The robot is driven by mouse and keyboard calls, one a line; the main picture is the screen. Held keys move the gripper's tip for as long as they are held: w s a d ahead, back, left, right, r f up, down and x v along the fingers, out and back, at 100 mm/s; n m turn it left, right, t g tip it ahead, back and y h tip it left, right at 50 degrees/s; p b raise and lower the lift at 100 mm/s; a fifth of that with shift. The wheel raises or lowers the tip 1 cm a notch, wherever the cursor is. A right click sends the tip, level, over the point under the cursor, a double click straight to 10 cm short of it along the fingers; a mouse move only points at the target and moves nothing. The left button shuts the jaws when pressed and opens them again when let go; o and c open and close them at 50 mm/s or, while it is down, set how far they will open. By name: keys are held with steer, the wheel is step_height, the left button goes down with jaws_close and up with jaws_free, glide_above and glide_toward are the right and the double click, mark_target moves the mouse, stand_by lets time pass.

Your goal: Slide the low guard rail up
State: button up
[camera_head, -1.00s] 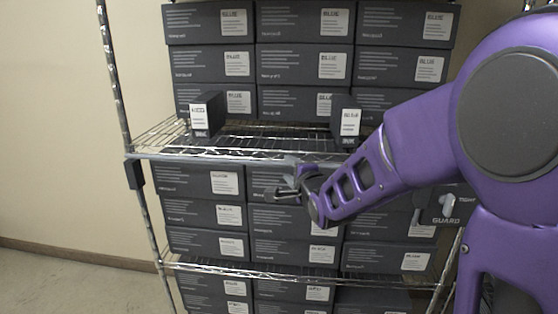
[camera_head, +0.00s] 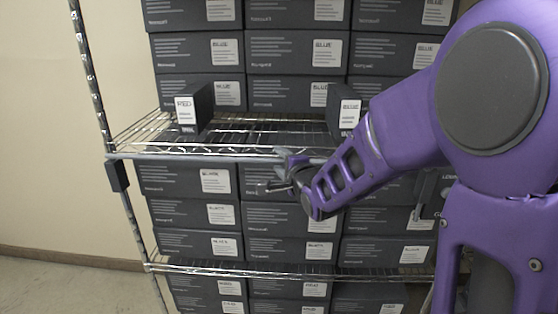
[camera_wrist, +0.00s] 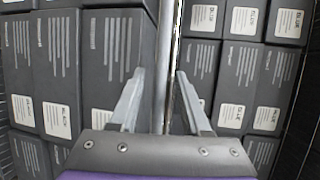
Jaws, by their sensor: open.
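The low guard rail (camera_head: 215,157) is a thin grey bar along the front edge of the middle wire shelf. A dark block (camera_head: 117,176) sits at its left end by the post. Its right part is hidden behind my purple arm. My gripper (camera_head: 277,173) is open at the rail, right of its visible middle. In the wrist view the rail (camera_wrist: 163,60) runs upright between the two spread fingers of my gripper (camera_wrist: 167,82). The fingers are on either side of it, with gaps showing.
A small box marked RED (camera_head: 187,110) and another small box (camera_head: 343,110) stand near the shelf's front edge. Stacked dark cartons (camera_head: 195,55) fill the back and the lower level (camera_head: 190,213). A metal post (camera_head: 92,80) stands at left, with clear floor (camera_head: 60,285) beside it.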

jaws_close()
stand_by(1.4)
